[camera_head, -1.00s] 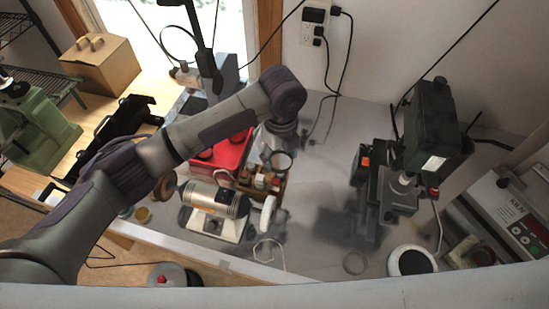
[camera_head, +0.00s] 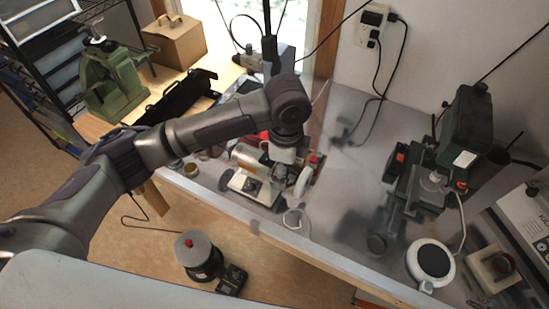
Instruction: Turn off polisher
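The polisher (camera_head: 247,157) is a bench machine with a silvery cylindrical motor and a pale base near the front edge of the grey bench. A white wheel (camera_head: 303,181) sits on its right end. A dark plate (camera_head: 252,184) is on the front of its base; any switch there is too small to make out. My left arm comes in from the left, and my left gripper (camera_head: 284,154) points down over the right part of the polisher. Its fingers are not clear, and I cannot tell whether it touches. The gripper and arm hide part of the polisher. My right gripper is out of view.
A dark green drill press (camera_head: 466,125) stands at the right of the bench, with a round white dish (camera_head: 433,262) in front. A green machine (camera_head: 112,82) stands at left. Bench space between polisher and press is mostly clear.

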